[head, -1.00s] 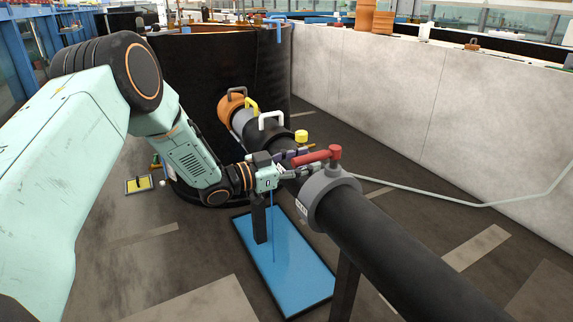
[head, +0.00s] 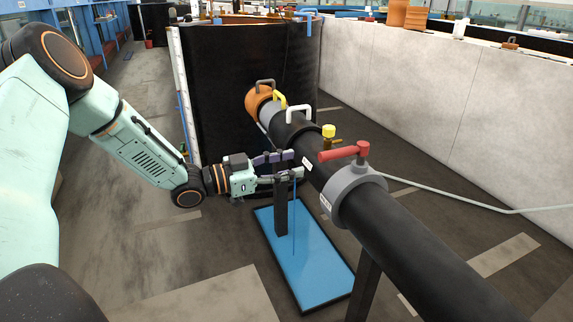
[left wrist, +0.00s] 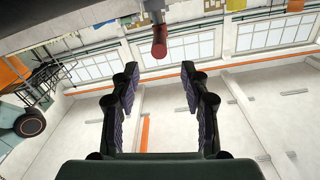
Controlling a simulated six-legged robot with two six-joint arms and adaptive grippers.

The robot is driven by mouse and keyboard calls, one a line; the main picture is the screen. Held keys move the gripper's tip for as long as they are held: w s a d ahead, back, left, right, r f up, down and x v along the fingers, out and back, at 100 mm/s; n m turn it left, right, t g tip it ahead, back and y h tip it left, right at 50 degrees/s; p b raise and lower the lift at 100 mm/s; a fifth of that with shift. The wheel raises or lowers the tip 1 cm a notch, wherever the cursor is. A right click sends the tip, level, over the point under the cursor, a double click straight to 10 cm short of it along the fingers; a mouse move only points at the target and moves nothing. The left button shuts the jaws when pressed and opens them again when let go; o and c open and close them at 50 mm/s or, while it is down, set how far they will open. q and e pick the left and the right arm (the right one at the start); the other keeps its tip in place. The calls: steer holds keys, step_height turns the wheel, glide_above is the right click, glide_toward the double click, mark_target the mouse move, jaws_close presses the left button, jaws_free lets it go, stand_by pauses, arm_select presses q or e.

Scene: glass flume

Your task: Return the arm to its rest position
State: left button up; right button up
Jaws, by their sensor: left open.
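My left gripper (head: 290,166) is open and empty in the head view, beside the near left side of the black pipe (head: 425,240). In the left wrist view its two fingers (left wrist: 160,95) stand wide apart with nothing between them. The red valve handle (head: 343,151) sits on a grey collar (head: 355,192) on the pipe, to the right of the gripper and apart from it. The handle's red end also shows in the left wrist view (left wrist: 159,45), beyond the fingertips. My right gripper is not in view.
A blue tray (head: 310,265) lies on the floor below the gripper. A yellow-topped valve (head: 328,132) and a white handle (head: 298,112) sit further along the pipe. Open floor (head: 150,260) lies to the left.

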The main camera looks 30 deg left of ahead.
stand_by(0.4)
arm_select(q)
steer(key=s+d+f+n+g+y, duration=0.35)
steer(key=s+f+n, duration=0.2)
steer(key=f, duration=0.45)
steer(key=s+d+f+n+g+y, duration=0.2)
steer(key=s+f+n+y, duration=0.35)
steer(key=f, duration=0.35)
steer(key=s+d+f+g, duration=0.1)
steer(key=s+f+g, duration=0.1)
steer(key=s, duration=0.7)
steer(key=s+f+g+y, duration=0.1)
steer(key=s+f+g, duration=0.2)
steer(key=s, duration=0.6)
steer(key=s+d+f+g+y, duration=0.1)
steer(key=s+f+g, duration=0.2)
steer(key=s, duration=0.7)
steer(key=shift+d+f+m, duration=0.3)
steer(key=shift+f, duration=0.35)
